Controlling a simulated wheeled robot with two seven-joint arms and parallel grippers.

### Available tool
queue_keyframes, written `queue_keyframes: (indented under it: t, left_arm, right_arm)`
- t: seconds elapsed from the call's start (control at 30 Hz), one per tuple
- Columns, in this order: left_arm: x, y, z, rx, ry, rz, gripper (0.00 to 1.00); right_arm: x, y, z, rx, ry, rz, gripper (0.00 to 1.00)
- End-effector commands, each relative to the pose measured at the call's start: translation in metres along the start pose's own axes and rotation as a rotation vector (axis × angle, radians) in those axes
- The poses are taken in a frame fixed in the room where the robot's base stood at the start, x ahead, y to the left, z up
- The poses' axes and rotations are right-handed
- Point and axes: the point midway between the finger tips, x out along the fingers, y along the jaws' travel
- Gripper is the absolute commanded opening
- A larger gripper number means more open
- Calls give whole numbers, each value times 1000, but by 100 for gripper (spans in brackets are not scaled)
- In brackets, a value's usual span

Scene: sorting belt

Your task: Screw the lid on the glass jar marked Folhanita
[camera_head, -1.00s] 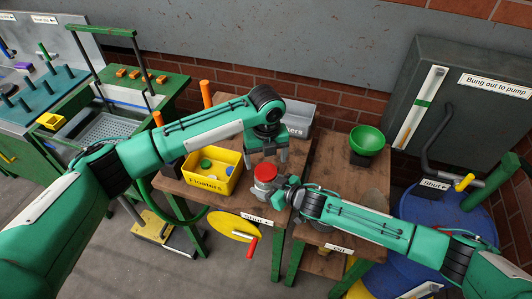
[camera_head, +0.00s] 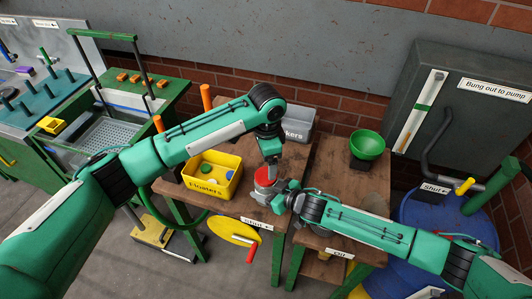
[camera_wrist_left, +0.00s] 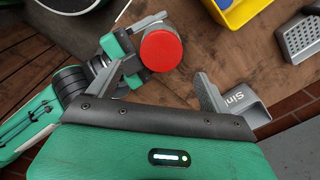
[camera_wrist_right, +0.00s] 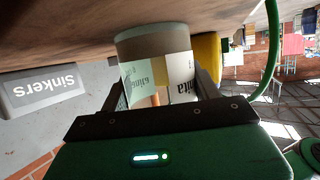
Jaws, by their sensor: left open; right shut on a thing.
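The glass jar (camera_wrist_right: 160,75) shows in the right wrist view with a printed label whose visible letters end in "nita". My right gripper (camera_wrist_right: 160,88) is shut on the jar, one finger on each side. A red round lid (camera_wrist_left: 161,50) sits over the jar's top; whether it is threaded on cannot be told. The lid also shows in the head view (camera_head: 264,178), with the jar mostly hidden below it. My left gripper (camera_head: 269,163) points down just above the lid. It is open, with its fingers apart in the left wrist view (camera_wrist_left: 159,73).
A yellow Floaters bin (camera_head: 211,184) stands left of the jar on the wooden table. A grey Sinkers bin (camera_head: 299,122) is behind. A green bowl (camera_head: 367,142) stands at the right.

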Motion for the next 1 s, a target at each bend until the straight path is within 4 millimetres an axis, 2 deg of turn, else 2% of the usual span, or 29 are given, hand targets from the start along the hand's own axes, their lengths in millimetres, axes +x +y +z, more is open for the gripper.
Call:
queue_keyframes:
  t: [0.8, 1.0]
  left_arm:
    - [-12, -1, 0, -1344, -2, 3, 82]
    - [-15, -2, 1, -1607, -3, 3, 82]
  right_arm:
    - [0, 0, 0, 0, 0, 0, 0]
    - [0, 0, 0, 0, 0, 0, 0]
